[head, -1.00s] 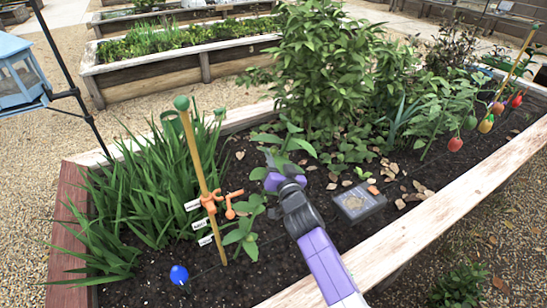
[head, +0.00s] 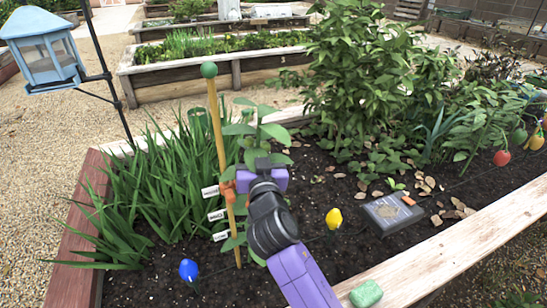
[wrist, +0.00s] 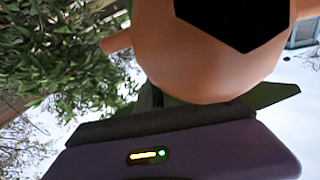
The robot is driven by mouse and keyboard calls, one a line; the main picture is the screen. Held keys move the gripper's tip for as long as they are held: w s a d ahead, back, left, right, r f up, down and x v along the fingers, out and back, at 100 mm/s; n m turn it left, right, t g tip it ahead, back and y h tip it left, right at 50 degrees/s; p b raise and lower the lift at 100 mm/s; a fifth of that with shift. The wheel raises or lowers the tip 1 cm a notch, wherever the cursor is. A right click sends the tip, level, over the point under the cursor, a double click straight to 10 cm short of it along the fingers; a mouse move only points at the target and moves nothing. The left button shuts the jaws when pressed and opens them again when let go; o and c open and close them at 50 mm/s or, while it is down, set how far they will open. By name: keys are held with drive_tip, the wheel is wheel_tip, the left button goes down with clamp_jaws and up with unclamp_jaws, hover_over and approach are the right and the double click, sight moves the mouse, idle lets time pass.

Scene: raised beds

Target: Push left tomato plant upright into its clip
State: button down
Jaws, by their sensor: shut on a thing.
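The left tomato plant (head: 262,132) stands roughly upright just right of a wooden stake (head: 219,130) with a green ball on top. The orange clip (head: 229,190) is on the stake about halfway up, beside the stem. In the wrist view the clip (wrist: 215,65) is very close and large, with green plant parts behind it. My gripper (head: 260,179) is shut on the plant at clip height, right beside the clip. Its purple finger (wrist: 165,150) fills the bottom of the wrist view. The gripper hides the stem, so I cannot tell whether the stem is inside the clip.
White labels (head: 216,215) sit left of the stake. A blue bulb-shaped marker (head: 189,270) and a yellow one (head: 334,218) stand in the soil. A dark box (head: 392,214) lies right. A green sponge-like block (head: 366,294) rests on the wooden edge (head: 440,245).

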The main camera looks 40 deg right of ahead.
drive_tip(key=shift+a, duration=0.3)
drive_tip(key=c, duration=1.5)
unclamp_jaws()
drive_tip(key=v, duration=0.7)
drive_tip(key=shift+s+a, duration=0.2)
drive_tip(key=shift+s, duration=0.1)
